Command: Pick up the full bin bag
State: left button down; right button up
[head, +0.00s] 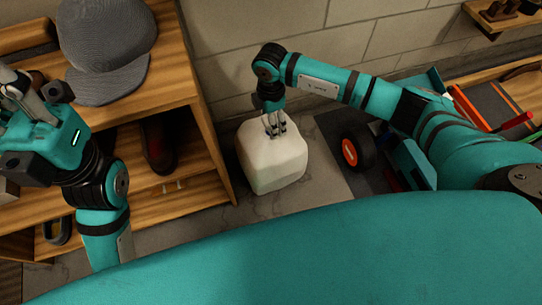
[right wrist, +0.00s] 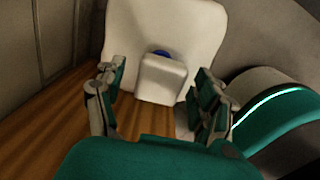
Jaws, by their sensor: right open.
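The full bin bag (head: 272,163) is a pale, whitish, boxy bundle on the floor between the wooden shelf and the wall. My right gripper (head: 275,127) is over its top, fingers pointing down. In the right wrist view, the bag (right wrist: 165,30) fills the upper middle, with a smaller pale block (right wrist: 163,80) projecting from it and a bit of blue behind. My right gripper (right wrist: 158,98) is open there, with a finger on each side of that block. Contact is not clear. My left gripper (head: 25,100) is raised at the far left, partly cut off; its opening is unclear.
A wooden shelf (head: 190,110) stands left of the bag, with a grey cap (head: 105,50) on top and dark shoes (head: 158,145) below. A black wheel with an orange hub (head: 352,152) is to the bag's right. A block wall (head: 250,40) is behind.

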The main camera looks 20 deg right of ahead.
jog(key=shift+f, duration=0.15)
grip_shut()
dwell(0.4)
